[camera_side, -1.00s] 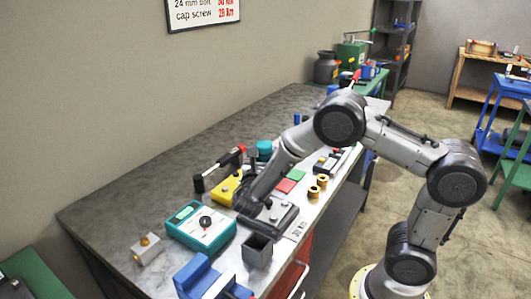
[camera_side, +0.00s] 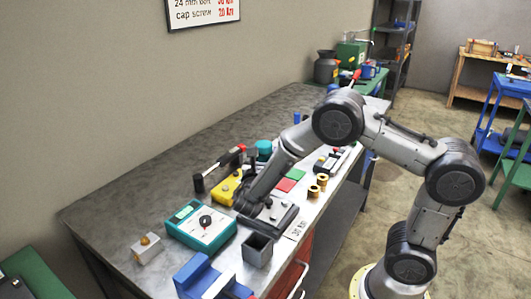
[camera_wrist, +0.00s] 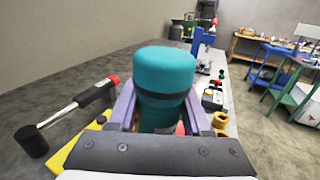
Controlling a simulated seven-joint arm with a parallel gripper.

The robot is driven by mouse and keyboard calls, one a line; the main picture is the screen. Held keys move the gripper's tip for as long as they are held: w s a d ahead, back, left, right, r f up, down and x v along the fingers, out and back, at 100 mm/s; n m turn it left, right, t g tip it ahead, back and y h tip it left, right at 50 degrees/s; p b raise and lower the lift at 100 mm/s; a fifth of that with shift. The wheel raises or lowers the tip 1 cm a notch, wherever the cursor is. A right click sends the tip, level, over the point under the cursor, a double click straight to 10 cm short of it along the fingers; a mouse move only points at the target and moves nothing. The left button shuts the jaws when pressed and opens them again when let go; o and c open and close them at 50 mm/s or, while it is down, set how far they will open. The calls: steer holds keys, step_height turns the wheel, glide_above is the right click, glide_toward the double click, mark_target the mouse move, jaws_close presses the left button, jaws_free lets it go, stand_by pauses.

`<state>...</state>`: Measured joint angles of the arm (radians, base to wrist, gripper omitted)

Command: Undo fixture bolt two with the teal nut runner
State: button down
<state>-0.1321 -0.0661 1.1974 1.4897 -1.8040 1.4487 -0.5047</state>
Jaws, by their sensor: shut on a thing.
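The teal nut runner (camera_wrist: 165,72) stands between my gripper's fingers (camera_wrist: 160,105) in the wrist view, its rounded teal top above a dark band. My gripper is shut on it. In the side view a teal cap with a dark band, which looks like the nut runner (camera_side: 264,148), shows behind my forearm. The rest of it is hidden there. The dark fixture plate (camera_side: 283,218) lies beside my wrist on the bench. The bolts and the nut runner's lower end are hidden, so I cannot tell whether it sits on bolt two.
A teal meter box (camera_side: 200,226), a dark open box (camera_side: 257,251) and a yellow block (camera_side: 224,190) stand close by. Brass sockets (camera_side: 316,188) stand near the bench edge. The bench's back strip is clear.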

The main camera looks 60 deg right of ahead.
stand_by(0.4)
steer(key=shift+r, duration=2.6)
